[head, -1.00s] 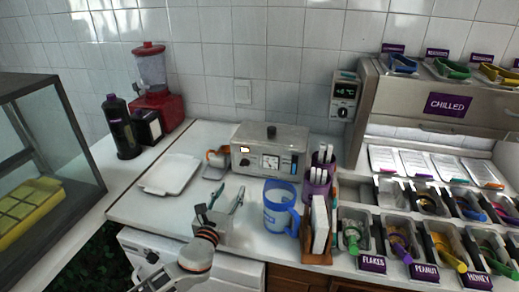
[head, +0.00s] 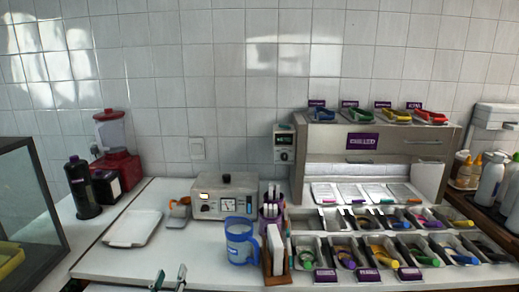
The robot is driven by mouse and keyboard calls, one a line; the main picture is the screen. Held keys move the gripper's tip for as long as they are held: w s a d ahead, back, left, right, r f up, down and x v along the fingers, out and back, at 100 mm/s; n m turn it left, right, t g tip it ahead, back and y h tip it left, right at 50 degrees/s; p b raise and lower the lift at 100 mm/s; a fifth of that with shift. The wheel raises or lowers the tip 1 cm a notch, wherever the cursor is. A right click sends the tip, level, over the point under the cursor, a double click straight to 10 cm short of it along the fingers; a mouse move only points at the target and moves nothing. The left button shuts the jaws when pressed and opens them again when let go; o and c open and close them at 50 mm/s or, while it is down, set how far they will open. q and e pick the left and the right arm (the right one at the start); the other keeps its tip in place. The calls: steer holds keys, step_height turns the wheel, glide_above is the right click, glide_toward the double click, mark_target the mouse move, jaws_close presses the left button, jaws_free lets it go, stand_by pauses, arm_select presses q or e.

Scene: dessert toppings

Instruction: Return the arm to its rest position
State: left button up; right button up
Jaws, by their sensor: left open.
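My left gripper (head: 169,277) shows at the bottom edge of the head view, over the front of the white counter (head: 110,268). Its two fingers stand apart and nothing is between them. The rest of the left arm is cut off below the picture. The gripper is left of a blue jug (head: 239,242) and apart from it. My right gripper is not in view.
A white tray (head: 132,228) lies on the left of the counter. A metal appliance (head: 226,197) stands behind the jug. A holder with white cards (head: 276,252) is right of the jug. Topping bins with scoops (head: 350,262) and a chilled cabinet (head: 370,140) fill the right.

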arm_select(q)
steer(key=s+a+f+n+g+y, duration=0.1)
steer(key=s+a+f+n+g, duration=0.2)
steer(key=s+n, duration=0.55)
steer(key=s+a+f+n+g+y, duration=0.15)
steer(key=s+a+n+g, duration=0.25)
steer(key=s+n, duration=0.5)
steer(key=s+a+f+n+g+y, duration=0.1)
steer(key=s+a+f+n+g, duration=0.25)
steer(key=s+n, duration=0.55)
steer(key=d+f+n+t+h, duration=0.1)
steer(key=d+f+t+h, duration=0.3)
steer(key=d+f, duration=1)
steer(key=h, duration=0.3)
steer(key=shift+d, duration=0.2)
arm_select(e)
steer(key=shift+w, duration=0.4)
